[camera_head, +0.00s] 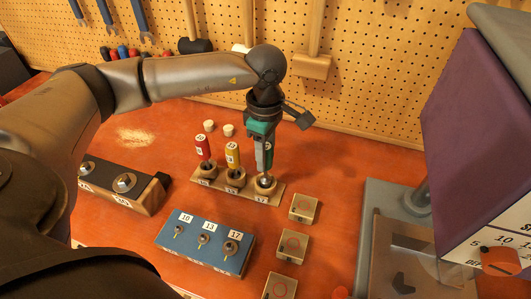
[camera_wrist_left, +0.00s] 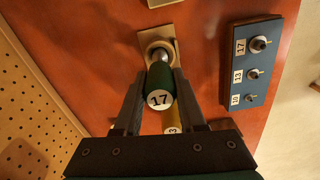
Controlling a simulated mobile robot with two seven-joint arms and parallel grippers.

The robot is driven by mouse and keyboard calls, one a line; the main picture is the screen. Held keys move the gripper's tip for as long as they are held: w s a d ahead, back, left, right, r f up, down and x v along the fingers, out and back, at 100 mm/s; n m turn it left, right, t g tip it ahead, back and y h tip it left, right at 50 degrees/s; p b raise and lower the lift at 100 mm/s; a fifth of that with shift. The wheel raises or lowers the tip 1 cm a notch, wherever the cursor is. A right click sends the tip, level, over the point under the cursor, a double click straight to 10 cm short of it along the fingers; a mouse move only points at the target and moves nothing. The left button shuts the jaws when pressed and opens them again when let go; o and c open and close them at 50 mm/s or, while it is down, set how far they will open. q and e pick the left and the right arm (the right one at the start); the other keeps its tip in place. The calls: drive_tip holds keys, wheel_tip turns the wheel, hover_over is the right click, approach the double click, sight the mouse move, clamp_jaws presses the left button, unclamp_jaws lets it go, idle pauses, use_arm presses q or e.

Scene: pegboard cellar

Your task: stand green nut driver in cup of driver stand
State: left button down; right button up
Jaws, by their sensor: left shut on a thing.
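The green nut driver (camera_wrist_left: 160,82), marked 17 on its end, is upright between the fingers of my left gripper (camera_head: 266,150). In the left wrist view the gripper (camera_wrist_left: 160,88) is shut on its handle. The driver's metal end is at the mouth of the cup (camera_head: 265,186) labelled 17, at the right end of the wooden driver stand (camera_head: 248,191). I cannot tell how deep it sits. A red driver (camera_head: 203,148) and a yellow driver (camera_head: 232,156) stand in the other two cups. My right gripper is not in view.
A blue block (camera_head: 204,243) labelled 10, 13 and 17 lies in front of the stand. Several small wooden blocks (camera_head: 303,208) are to its right. A dark-fronted block (camera_head: 124,188) is at left. The pegboard (camera_head: 365,70) rises behind, and a grey machine base (camera_head: 390,207) is at right.

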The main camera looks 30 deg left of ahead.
use_arm(q)
drive_tip(key=shift+f, duration=0.1)
drive_tip(key=shift+f+b, duration=1.05)
drive_tip(key=shift+c, duration=2)
unclamp_jaws()
drive_tip(key=shift+r+p, duration=3.25)
drive_tip(key=shift+r, duration=1.8)
